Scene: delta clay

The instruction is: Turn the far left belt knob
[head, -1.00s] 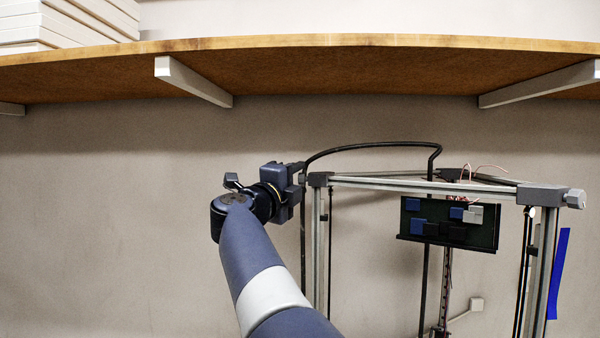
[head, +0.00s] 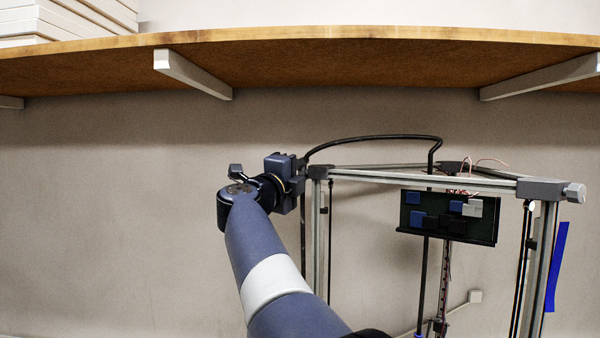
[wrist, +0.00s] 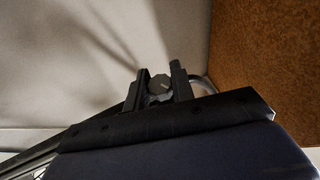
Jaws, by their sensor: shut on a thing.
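The far left belt knob (wrist: 159,85) is a grey faceted knob with a pale mark line, seen in the wrist view between my two fingers. My gripper (wrist: 160,88) is shut on it, one finger on each side. In the head view my gripper (head: 302,165) is at the left corner of the printer frame (head: 420,179), and it hides the knob there. My arm comes up from below to that corner.
A light grey knob (head: 573,194) sticks out at the frame's right corner. A dark circuit board (head: 450,218) with wires hangs behind the top rail. A black tube (head: 375,137) arches over the frame. A wooden shelf (head: 320,66) is overhead; open wall lies left.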

